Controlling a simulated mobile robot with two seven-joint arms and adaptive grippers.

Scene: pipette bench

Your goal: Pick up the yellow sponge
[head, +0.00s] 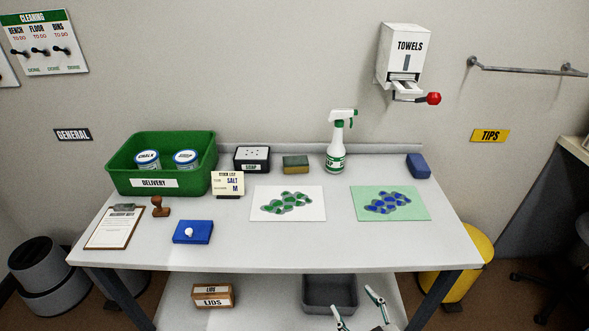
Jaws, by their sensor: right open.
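The yellow sponge (295,168) lies near the back edge of the bench, just right of the black soap box. It looks like a small block with a dark green top and a yellowish side. My right gripper (354,303) shows at the bottom edge, in front of the bench and far from the sponge. Its fingers are apart and nothing is between them. My left gripper is out of view.
A black soap box (252,159) and a spray bottle (336,150) flank the sponge. In front lies a white sheet with green patches (260,212); a green sheet (420,211) lies right. A green delivery bin (120,172) stands left.

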